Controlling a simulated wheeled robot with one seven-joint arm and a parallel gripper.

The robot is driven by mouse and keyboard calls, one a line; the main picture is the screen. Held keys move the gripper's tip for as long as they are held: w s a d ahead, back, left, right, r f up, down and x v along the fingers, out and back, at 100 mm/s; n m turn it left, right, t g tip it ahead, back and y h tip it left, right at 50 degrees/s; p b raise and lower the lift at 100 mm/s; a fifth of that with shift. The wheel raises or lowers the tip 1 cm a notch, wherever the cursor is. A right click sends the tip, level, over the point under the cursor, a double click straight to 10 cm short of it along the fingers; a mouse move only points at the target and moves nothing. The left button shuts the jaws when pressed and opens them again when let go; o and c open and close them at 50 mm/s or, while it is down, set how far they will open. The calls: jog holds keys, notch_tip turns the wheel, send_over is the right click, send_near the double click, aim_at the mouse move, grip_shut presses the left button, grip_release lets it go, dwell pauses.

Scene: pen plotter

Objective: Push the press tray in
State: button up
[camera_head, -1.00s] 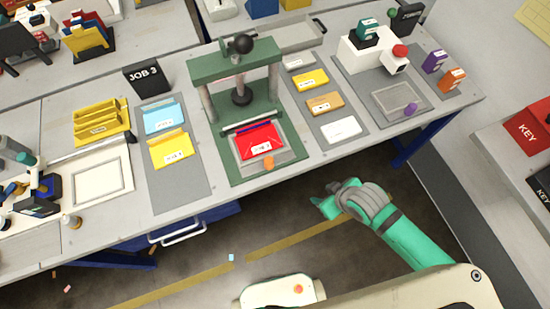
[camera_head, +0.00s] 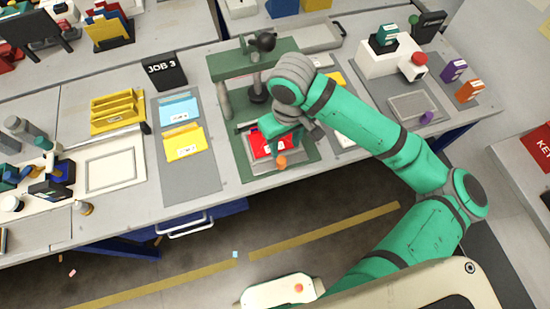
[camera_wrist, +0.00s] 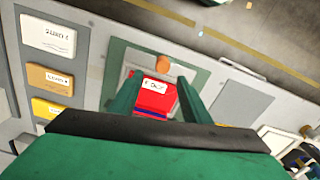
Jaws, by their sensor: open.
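The press tray (camera_head: 256,162) is a grey plate on the green base of the press (camera_head: 228,66), slid out at the front. It has an orange knob (camera_head: 281,161) at its front edge. A red card or envelope (camera_head: 261,151) with a white label lies on the tray. In the wrist view, the knob (camera_wrist: 163,63) shows just beyond the fingertips, and the red card (camera_wrist: 152,97) shows between the fingers. I cannot tell whether the fingers touch anything. My arm hides part of the press.
Left of the press, a grey mat (camera_head: 190,184) holds a blue and a yellow card. The JOB 3 sign (camera_head: 165,71) stands behind it. At the right are a white device with a red button (camera_head: 419,59) and a grey tray with a purple knob (camera_head: 426,117). The table's front edge is close.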

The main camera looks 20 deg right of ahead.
aim_at(281, 160)
jog(key=f, duration=1)
jog(key=shift+a, duration=0.4)
